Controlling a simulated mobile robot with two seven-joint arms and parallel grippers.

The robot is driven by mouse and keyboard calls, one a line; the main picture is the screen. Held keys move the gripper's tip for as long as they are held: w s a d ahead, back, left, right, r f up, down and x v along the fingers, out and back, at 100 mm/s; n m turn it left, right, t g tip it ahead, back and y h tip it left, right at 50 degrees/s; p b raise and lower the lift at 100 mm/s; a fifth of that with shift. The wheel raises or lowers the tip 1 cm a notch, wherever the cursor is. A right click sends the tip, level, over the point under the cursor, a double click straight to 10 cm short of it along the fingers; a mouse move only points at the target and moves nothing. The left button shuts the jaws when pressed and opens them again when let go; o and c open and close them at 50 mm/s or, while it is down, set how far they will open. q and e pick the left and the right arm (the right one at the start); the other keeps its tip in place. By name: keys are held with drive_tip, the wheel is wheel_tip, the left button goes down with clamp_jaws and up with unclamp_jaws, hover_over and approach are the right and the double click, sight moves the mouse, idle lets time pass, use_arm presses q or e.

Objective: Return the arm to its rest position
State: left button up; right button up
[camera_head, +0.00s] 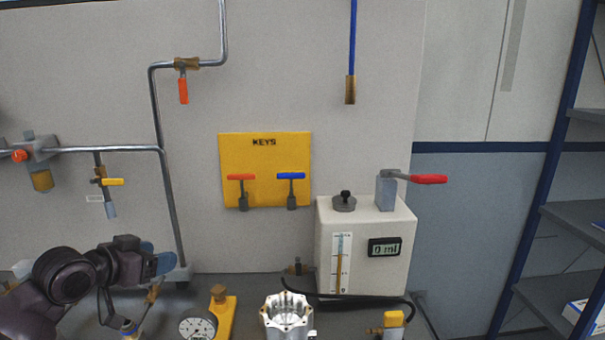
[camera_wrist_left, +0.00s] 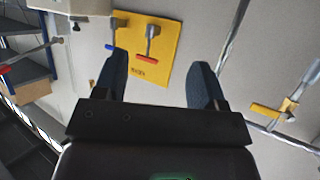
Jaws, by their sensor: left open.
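My left arm comes in from the lower left in the head view. Its gripper (camera_head: 160,264) is beside the lower end of the grey pipe, above the bench, and points to the right. In the left wrist view the two dark blue fingers of the left gripper (camera_wrist_left: 160,84) stand wide apart with nothing between them. The wall and the yellow KEYS board (camera_wrist_left: 150,65) show beyond them. The KEYS board (camera_head: 265,150) carries a red-handled key (camera_head: 241,178) and a blue-handled key (camera_head: 291,177). My right gripper is in neither view.
A machined metal housing (camera_head: 287,318) stands at the bench front. A dial gauge (camera_head: 198,328) and a yellow fixture (camera_head: 222,318) are right of my left arm. A white dispenser box (camera_head: 365,250) reads 0 ml. Wall pipes (camera_head: 168,190) run close behind the arm. Shelves (camera_head: 570,220) stand at right.

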use_arm(q)
drive_tip(key=s+d+f+n+g+y, duration=0.1)
drive_tip(key=s+f+g+y, duration=0.1)
drive_tip(key=s+f, duration=0.65)
drive_tip(key=s+d+f+n+g+y, duration=0.1)
drive_tip(key=s+d+f+g, duration=0.1)
drive_tip(key=s+f, duration=0.6)
drive_tip(key=s+a+f+n+g+y, duration=0.1)
drive_tip(key=s+f+n+g+y, duration=0.15)
drive_tip(key=s, duration=0.75)
drive_tip(key=s+f+n+g+y, duration=0.1)
drive_tip(key=s+f+g+y, duration=0.15)
drive_tip(key=s, duration=0.65)
drive_tip(key=w+f+m+t+h, duration=0.1)
drive_tip(key=w+f+t, duration=0.7)
drive_tip(key=f, duration=0.3)
drive_tip(key=shift+a+t+h, duration=0.2)
drive_tip(key=shift+t+h, duration=0.1)
